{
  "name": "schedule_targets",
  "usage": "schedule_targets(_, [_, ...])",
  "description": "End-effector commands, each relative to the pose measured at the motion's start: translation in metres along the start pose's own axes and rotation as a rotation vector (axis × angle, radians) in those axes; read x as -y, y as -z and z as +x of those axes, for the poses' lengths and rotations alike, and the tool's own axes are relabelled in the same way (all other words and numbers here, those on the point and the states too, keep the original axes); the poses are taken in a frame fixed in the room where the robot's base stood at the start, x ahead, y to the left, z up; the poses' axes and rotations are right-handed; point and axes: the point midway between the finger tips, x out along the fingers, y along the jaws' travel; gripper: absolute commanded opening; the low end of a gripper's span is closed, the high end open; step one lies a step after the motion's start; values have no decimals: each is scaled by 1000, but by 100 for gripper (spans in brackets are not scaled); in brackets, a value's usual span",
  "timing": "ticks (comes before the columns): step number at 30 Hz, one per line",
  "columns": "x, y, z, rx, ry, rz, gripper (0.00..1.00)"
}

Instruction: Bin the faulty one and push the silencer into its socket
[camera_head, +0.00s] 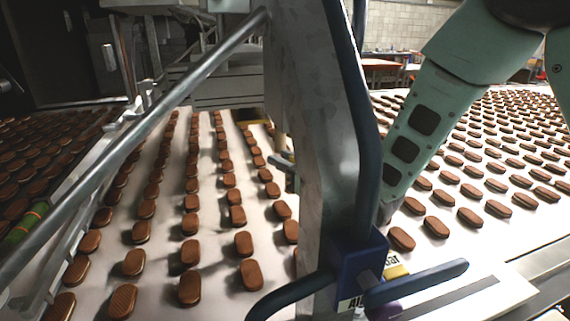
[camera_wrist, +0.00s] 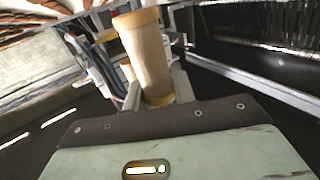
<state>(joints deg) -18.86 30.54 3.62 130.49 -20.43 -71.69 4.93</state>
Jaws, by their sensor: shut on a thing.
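In the wrist view, my gripper (camera_wrist: 155,92) is shut on a tan cylinder (camera_wrist: 146,58), which looks like a silencer. It has a wider band at its upper end and stands slightly tilted between the fingers. I cannot tell whether it is the faulty one. In the head view my green-grey arm comes down from the upper right, and the gripper is hidden behind a grey metal post (camera_head: 318,130). No socket or bin can be made out for certain in either view.
A blue block (camera_head: 352,262) with dark blue handles sits at the post's foot. A conveyor belt (camera_head: 165,262) carries rows of brown sandwich biscuits on both sides of the post. A slanted metal rail (camera_head: 165,115) crosses the left side. A pale ledge (camera_head: 490,298) lies at lower right.

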Motion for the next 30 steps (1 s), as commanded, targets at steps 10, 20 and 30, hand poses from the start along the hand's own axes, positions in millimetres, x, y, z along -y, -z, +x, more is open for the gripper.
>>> schedule_targets(10, [0, 30, 0, -1, -1, 0, 4])
schedule_targets(20, [0, 32, 0, 0, 0, 0, 4])
schedule_targets(30, [0, 32, 0, -1, 0, 0, 4])
